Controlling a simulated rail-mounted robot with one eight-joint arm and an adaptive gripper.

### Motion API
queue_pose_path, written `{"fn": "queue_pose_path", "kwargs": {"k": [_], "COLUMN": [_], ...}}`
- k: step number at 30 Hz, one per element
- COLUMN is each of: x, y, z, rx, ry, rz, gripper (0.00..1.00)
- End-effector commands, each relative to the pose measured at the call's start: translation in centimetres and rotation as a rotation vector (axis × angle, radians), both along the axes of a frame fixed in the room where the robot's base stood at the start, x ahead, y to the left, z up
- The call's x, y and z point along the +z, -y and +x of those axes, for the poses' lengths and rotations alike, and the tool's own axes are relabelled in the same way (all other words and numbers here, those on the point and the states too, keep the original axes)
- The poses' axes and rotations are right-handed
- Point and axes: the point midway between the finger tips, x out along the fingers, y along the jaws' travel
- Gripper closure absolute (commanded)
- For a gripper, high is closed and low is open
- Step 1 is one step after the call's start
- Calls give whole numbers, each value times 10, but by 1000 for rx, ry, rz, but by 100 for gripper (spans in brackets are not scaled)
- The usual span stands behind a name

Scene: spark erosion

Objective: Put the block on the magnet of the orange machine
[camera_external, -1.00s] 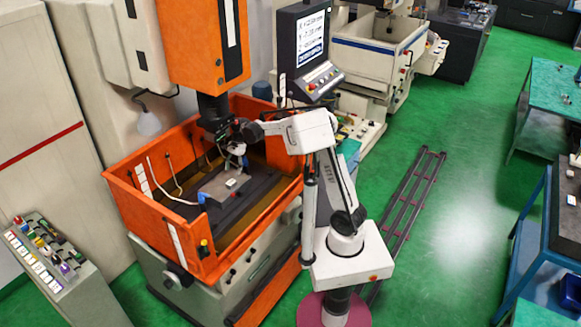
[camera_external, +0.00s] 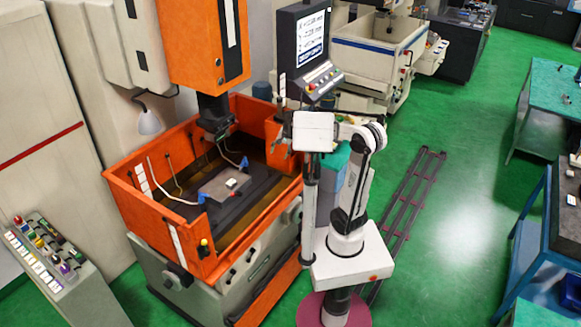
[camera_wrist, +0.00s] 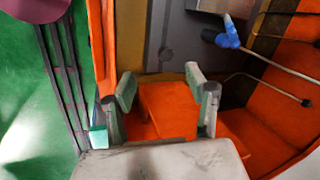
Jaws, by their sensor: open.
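The small whitish block (camera_external: 231,183) lies on the grey magnet (camera_external: 212,190) inside the tank of the orange machine (camera_external: 150,215). My gripper (camera_external: 282,143) is up by the tank's right rim, well apart from the block, and partly hidden by my arm. In the wrist view my gripper (camera_wrist: 165,92) is open, with only orange surface visible between its fingers. I cannot make out the block in the wrist view.
The machine's dark head (camera_external: 213,115) hangs over the tank behind the magnet. Blue-tipped nozzles with pale hoses stand beside the magnet; one blue nozzle (camera_wrist: 228,32) shows in the wrist view. A control screen (camera_external: 312,38) stands behind my arm.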

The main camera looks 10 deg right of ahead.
Motion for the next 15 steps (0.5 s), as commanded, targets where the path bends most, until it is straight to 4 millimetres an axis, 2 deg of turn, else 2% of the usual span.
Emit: {"fn": "queue_pose_path", "kwargs": {"k": [1, 3, 9, 15], "x": [1, 1, -5, -19], "y": [22, 49, 119, 180], "z": [-6, -13, -39, -71], "rx": [11, 39, 125, 216], "ry": [39, 98, 257, 394], "rz": [-12, -36, -129, -259], "gripper": [49, 49, 49, 49]}}
